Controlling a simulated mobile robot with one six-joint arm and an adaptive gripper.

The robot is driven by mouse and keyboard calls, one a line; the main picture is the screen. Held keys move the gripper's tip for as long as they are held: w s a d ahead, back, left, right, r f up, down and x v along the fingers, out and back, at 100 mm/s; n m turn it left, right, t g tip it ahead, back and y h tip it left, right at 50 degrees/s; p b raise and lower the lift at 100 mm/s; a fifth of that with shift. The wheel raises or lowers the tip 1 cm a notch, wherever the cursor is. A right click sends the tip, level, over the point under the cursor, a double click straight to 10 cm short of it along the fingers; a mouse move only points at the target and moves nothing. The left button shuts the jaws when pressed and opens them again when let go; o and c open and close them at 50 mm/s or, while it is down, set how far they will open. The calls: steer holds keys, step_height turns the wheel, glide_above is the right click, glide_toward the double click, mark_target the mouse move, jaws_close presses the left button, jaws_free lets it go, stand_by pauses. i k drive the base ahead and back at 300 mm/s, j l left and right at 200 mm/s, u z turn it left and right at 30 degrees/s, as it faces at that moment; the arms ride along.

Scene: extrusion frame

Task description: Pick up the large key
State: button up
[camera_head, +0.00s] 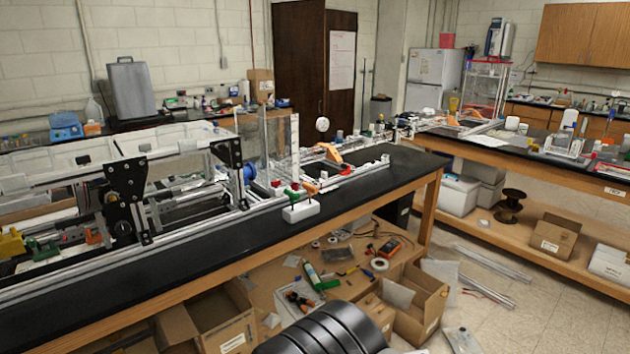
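I cannot make out a large key anywhere in this view; small items on the benches are too small to tell apart. The aluminium extrusion frame (190,222) lies along the black bench top (395,178) at left and centre, with black brackets and a motor-like unit on it. My gripper is not in view. A dark, ribbed, rounded shape at the bottom centre looks like part of my own arm.
A lower shelf (262,290) holds scattered tools. Open cardboard boxes (424,303) stand below the bench. A second bench (545,155) runs along the right with white boxes beneath. Metal bars (490,262) lie on the tiled floor, which is otherwise partly clear at right.

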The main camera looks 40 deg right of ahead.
mark_target(311, 189)
steer(key=i+l+z, duration=0.85)
steer(key=l+z, duration=0.15)
steer(key=l, duration=0.1)
